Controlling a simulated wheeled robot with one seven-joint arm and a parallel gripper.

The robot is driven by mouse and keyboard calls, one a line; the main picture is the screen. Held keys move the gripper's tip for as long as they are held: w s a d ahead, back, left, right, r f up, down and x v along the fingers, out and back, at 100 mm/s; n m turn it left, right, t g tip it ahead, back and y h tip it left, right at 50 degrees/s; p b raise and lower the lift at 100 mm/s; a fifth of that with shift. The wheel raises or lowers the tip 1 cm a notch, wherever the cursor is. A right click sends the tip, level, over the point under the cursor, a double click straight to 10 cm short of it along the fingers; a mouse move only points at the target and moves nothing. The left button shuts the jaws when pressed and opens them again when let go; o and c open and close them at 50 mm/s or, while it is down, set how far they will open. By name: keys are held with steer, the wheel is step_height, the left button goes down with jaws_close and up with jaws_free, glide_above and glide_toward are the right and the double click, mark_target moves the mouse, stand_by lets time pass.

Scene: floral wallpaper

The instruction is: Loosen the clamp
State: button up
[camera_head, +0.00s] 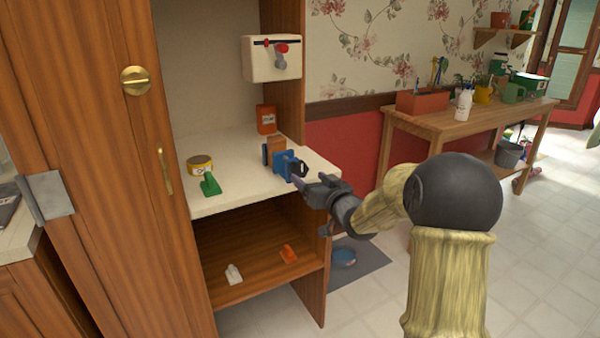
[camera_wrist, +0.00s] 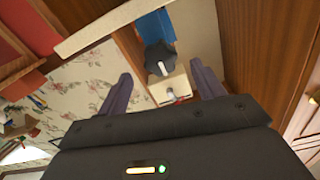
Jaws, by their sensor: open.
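The blue clamp (camera_head: 286,163) stands at the front right of the cream cabinet shelf, with an orange-brown block (camera_head: 275,146) at its back. Its black knob (camera_head: 299,168) faces my arm. In the wrist view the knob (camera_wrist: 160,58) lies ahead of the fingers, roughly midway between them, with the blue clamp body (camera_wrist: 155,26) behind it. My gripper (camera_head: 300,184) is open and empty, just in front of the clamp; its two purple fingers (camera_wrist: 163,84) are spread in the wrist view. I see no contact with the knob. How tightly the clamp is closed cannot be told.
On the shelf (camera_head: 240,200) are a yellow tin (camera_head: 200,165), a green object (camera_head: 210,184) and an orange container (camera_head: 266,119). A cream wall box (camera_head: 271,60) hangs above. The wooden door (camera_head: 100,150) bounds the left; a workbench (camera_head: 455,118) stands right.

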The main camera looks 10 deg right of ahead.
mark_target(302, 171)
steer(key=x, duration=0.6)
steer(key=shift+w, duration=0.2)
steer(key=c, duration=1)
